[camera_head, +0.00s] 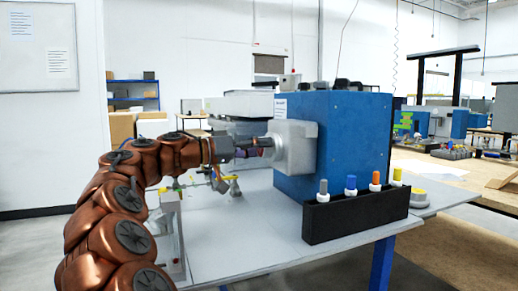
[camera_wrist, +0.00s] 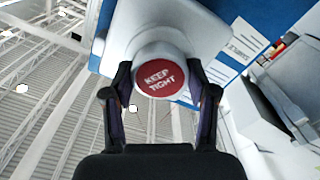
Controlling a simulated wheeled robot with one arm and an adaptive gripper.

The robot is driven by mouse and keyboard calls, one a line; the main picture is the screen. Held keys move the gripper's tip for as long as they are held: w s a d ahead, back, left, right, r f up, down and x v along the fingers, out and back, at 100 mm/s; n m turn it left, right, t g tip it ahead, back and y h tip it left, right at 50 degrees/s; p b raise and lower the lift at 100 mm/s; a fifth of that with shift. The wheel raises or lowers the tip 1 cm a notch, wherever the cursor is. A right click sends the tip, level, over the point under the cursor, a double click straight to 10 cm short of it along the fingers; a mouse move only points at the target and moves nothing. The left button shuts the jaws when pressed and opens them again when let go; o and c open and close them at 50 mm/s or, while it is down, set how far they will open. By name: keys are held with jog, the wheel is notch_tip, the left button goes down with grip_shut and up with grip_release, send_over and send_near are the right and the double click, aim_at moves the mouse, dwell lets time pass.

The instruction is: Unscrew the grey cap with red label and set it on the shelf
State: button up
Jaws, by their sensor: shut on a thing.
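The grey cap with a red label (camera_wrist: 160,77) sits on the grey housing of the blue analyser (camera_head: 350,125). The label reads KEEP TIGHT. In the wrist view my gripper (camera_wrist: 161,95) has a finger on each side of the cap and is shut on it. In the head view my gripper (camera_head: 258,147) reaches the grey housing (camera_head: 295,146) on the analyser's left side; the cap itself is hidden there. I cannot tell whether the cap is still threaded on.
The shelf holds several small items with grey, blue, orange and yellow tops. Small parts (camera_head: 222,182) lie on the grey table (camera_head: 240,236) behind my arm. The table's front is clear.

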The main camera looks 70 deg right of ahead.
jog(key=shift+c, duration=0.8)
jog(key=shift+r+n+p, duration=0.2)
jog(key=shift+n+p, duration=0.2)
jog(key=shift+p, duration=0.55)
jog(key=n+p, duration=0.4)
jog(key=p, duration=0.2)
jog(key=shift+p, duration=0.35)
jog(key=shift+n+p, duration=0.6)
jog(key=shift+p, duration=0.35)
jog(key=shift+n+p, duration=0.5)
jog(key=shift+p, duration=0.5)
jog(key=shift+f+n+p, duration=0.1)
jog(key=shift+n+p, duration=0.5)
jog(key=shift+p, duration=0.4)
jog(key=n+p, duration=0.2)
jog(key=p, duration=0.2)
jog(key=shift+n+p, duration=0.7)
jog(key=shift+p, duration=0.3)
jog(key=shift+n+p, duration=0.5)
jog(key=shift+p, duration=0.5)
